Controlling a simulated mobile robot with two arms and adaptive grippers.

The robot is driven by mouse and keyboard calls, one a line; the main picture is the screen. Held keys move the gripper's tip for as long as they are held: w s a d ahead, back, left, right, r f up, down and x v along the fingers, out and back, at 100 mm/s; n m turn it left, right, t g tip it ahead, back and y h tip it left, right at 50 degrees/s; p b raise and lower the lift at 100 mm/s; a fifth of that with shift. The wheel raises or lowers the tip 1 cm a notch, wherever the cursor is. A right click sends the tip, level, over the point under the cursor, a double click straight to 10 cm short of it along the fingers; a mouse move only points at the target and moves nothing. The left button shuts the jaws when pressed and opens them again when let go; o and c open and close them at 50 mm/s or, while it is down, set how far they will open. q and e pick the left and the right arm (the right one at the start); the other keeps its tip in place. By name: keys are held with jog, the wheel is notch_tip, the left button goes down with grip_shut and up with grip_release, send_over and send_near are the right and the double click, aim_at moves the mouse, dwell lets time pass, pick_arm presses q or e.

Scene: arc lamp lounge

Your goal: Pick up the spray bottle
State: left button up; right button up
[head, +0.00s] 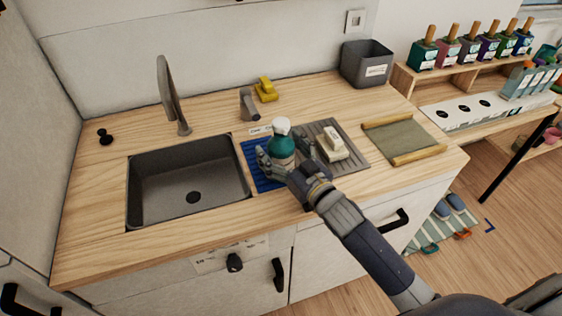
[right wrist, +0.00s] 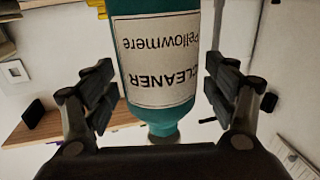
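The spray bottle (head: 282,146) is teal with a white top and stands upright by the right side of the sink. In the right wrist view the bottle (right wrist: 160,60) fills the middle, with its cream "CLEANER" label upside down. My right gripper (head: 284,160) reaches in from the lower right, with one finger on each side of the bottle. The fingers (right wrist: 161,85) are spread wide, close to its sides; firm contact does not show. The gripper partly hides the bottle's lower part in the head view. My left gripper is not in view.
The sink (head: 188,187) with its faucet (head: 173,98) is to the left. A blue mat (head: 262,178) and a grey drying rack (head: 347,148) with a pale block (head: 331,146) lie by the bottle. A yellow object (head: 265,90) and a grey bin (head: 366,66) stand behind.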

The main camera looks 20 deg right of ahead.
jog(key=c, duration=1.3)
jog(key=shift+c, duration=0.8)
jog(key=shift+r, duration=0.15)
